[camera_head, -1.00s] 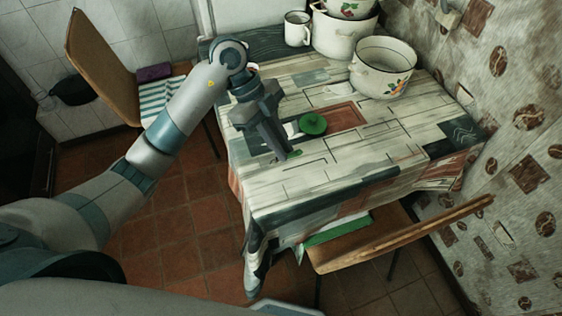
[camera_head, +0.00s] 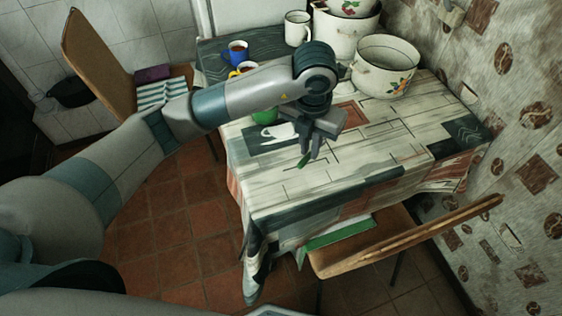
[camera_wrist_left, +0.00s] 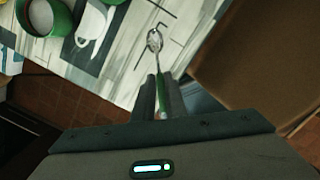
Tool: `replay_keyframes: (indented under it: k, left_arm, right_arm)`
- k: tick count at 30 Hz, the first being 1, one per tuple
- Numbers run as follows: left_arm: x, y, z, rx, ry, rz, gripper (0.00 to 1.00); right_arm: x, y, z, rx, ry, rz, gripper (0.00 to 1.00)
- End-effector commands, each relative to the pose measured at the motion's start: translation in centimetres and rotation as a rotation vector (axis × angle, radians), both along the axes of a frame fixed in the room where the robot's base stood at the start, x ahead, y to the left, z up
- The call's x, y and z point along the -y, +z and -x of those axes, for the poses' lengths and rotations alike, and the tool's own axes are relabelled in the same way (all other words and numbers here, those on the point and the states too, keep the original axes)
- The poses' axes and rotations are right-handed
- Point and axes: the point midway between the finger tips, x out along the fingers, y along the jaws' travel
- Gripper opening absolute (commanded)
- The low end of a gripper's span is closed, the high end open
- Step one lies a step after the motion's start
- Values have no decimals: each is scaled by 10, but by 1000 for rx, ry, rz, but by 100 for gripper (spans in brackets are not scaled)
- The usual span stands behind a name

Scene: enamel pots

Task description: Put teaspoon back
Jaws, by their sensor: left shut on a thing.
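My left gripper (camera_head: 308,152) is over the front part of the table and points down. It is shut on the teaspoon, whose green handle (camera_head: 304,160) shows below the fingertips. In the left wrist view the teaspoon's green handle (camera_wrist_left: 162,96) lies between the fingers (camera_wrist_left: 162,92), and its metal bowl (camera_wrist_left: 154,41) points away from the gripper. I cannot tell whether the spoon touches the tablecloth. My right gripper is not in view.
A green mug (camera_head: 265,116) is partly hidden by my left arm. Blue (camera_head: 235,56) and yellow (camera_head: 243,68) mugs stand behind it. A white mug (camera_head: 297,28) and enamel pots (camera_head: 384,68) stand at the back. The table (camera_head: 400,150) is clear at front right. A chair (camera_head: 350,245) stands in front.

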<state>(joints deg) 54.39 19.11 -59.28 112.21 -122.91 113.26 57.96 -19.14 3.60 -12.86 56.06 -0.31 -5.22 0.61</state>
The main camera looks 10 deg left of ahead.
Motion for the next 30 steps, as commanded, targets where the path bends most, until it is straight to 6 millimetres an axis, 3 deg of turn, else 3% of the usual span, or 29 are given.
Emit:
replay_keyframes:
  k: [15,21,30]
  left_arm:
    - [8,-11,-15,201,-582,135,0]
    - [10,-11,-19,231,-698,176,0]
    - [10,-11,-20,237,-723,185,0]
  right_arm:
    - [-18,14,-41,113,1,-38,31]
    - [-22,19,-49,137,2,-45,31]
    - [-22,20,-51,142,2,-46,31]
